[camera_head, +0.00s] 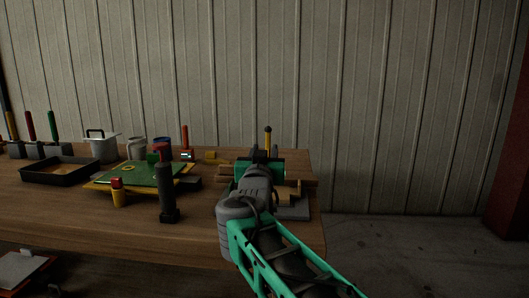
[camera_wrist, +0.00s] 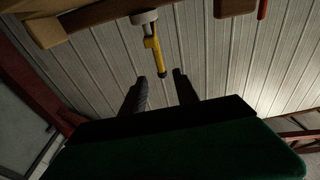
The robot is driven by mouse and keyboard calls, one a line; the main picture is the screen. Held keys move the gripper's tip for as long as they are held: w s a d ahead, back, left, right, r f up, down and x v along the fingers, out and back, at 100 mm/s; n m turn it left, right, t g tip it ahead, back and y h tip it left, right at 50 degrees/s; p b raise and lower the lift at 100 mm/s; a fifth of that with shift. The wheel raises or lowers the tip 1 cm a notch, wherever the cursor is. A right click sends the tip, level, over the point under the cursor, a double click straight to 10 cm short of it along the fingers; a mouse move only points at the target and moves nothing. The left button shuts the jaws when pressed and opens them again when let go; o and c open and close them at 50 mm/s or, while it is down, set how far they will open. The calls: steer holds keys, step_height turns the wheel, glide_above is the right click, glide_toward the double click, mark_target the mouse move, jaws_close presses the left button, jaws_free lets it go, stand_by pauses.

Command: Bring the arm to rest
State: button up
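My arm (camera_head: 285,258) reaches from the lower right of the head view over the right end of the wooden workbench (camera_head: 80,212). My gripper (camera_head: 262,156) is at its far end, over stacked wooden pieces. In the wrist view my gripper (camera_wrist: 159,78) shows two dark fingers standing apart, with nothing held between them. A yellow tool with a black tip (camera_wrist: 154,48) appears beyond the fingers, in line with the gap. The same tool (camera_head: 267,138) rises behind my gripper in the head view. How far it is from the fingertips I cannot tell.
Wooden pieces (camera_head: 292,194) lie beside and under my gripper. A dark upright tool (camera_head: 166,190), a green mat (camera_head: 145,174), a black tray (camera_head: 55,172) and a white pot (camera_head: 102,147) stand to the left. The floor (camera_head: 400,250) right of the bench is clear.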

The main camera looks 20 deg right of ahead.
steer(key=s+a+r+n+g+y+p, duration=0.1)
steer(key=s+g+p, duration=0.6)
steer(key=s+p, duration=0.9)
steer(key=s+a+r+n+g+y+p, duration=0.1)
steer(key=s+a+n+g+y+p, duration=0.2)
steer(key=s+p, duration=1.2)
steer(key=a+g+y+p, duration=0.1)
steer(key=g+y+p, duration=0.2)
steer(key=p, duration=0.4)
steer(key=shift+s+a+r+n+g, duration=0.2)
steer(key=shift+s+n+g, duration=0.15)
steer(key=shift+g, duration=0.55)
